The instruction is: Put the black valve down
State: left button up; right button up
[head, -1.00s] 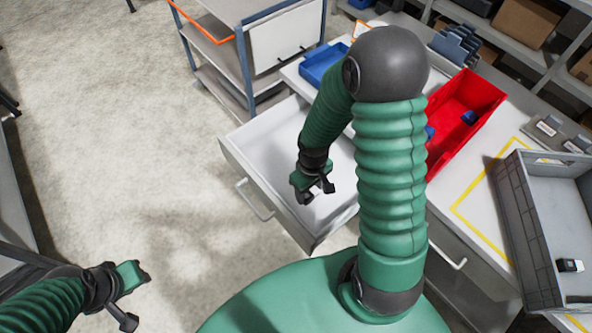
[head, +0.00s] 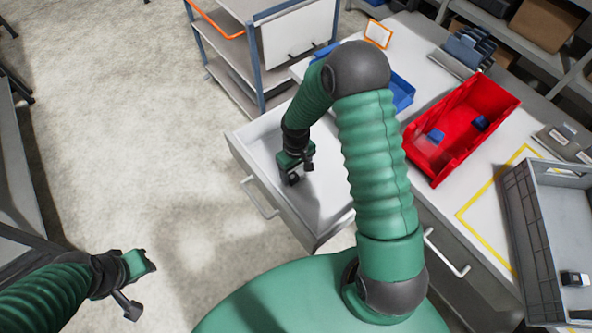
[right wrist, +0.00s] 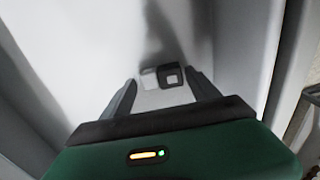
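A small black block with a pale square face, which looks like the black valve (right wrist: 173,76), shows in the right wrist view just beyond and between my fingertips, with a gap on each side. A lighter grey part sits against its left side. My right gripper (head: 301,172) is open over the inside of the pulled-out white drawer (head: 262,138); it also shows in the right wrist view (right wrist: 163,88). In the head view the valve cannot be made out at the gripper. My left gripper (head: 140,285) is open and empty above the floor.
A red bin (head: 487,104) with blue pieces stands on the worktop, with a blue tray (head: 402,94) left of it. A grey crate (head: 531,235) at right holds a small black-and-white item (head: 574,279). A cart (head: 256,45) stands behind the drawer.

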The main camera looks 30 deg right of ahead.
aim_at(295, 173)
pick_arm(q)
jog(key=shift+a, duration=0.3)
pick_arm(e)
jog(key=shift+o, duration=0.4)
jog(key=shift+a+r, duration=0.15)
jog(key=shift+a, duration=0.1)
notch_tip(295, 173, up, 11)
pick_arm(q)
jog(key=shift+d+r+p, duration=0.2)
jog(key=shift+r+p, duration=0.1)
pick_arm(e)
jog(key=s+a+r+t, duration=0.1)
jog(key=s+a+r, duration=0.1)
jog(key=s, duration=0.3)
jog(key=s+a+r+m+t, duration=0.1)
jog(key=s+a+r, duration=0.2)
jog(key=s+a, duration=0.2)
jog(key=shift+r+t, duration=0.3)
pick_arm(q)
jog(key=shift+s+a, duration=0.15)
pick_arm(e)
jog(key=shift+s+a, duration=0.1)
jog(key=shift+a, duration=0.1)
pick_arm(q)
jog(key=shift+a, duration=0.1)
